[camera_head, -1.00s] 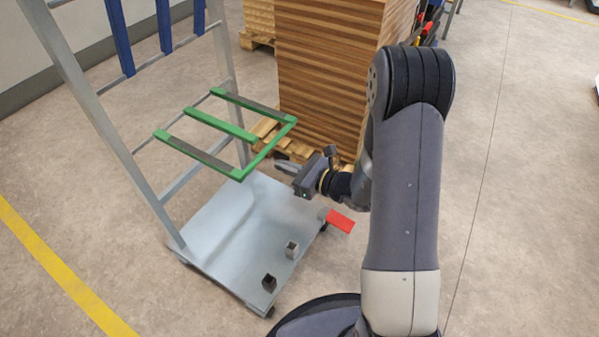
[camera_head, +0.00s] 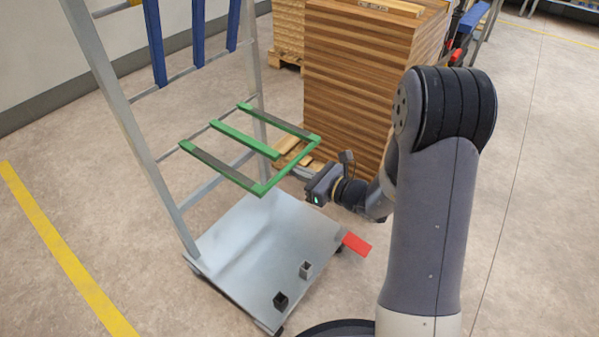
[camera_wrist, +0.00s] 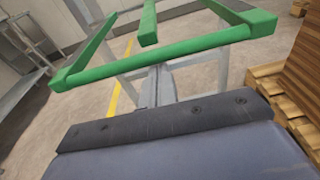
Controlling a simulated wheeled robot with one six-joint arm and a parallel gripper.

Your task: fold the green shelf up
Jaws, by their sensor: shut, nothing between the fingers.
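The green shelf (camera_head: 292,164) is a flat frame with a front bar and several arms, folded out about level from the grey rack (camera_head: 158,175). In the wrist view its front bar (camera_wrist: 165,48) crosses the upper part of the picture. My gripper (camera_head: 294,172) is shut and empty, at the outer side of the front bar. Its fingers (camera_wrist: 158,86) show in the wrist view, just below the bar in the picture. I cannot tell whether they touch it.
The rack's grey base plate (camera_head: 255,245) lies below the shelf, with two small square sockets (camera_head: 305,269) and a red pedal (camera_head: 356,243). A tall stack of wooden boards (camera_head: 355,85) stands on a pallet behind.

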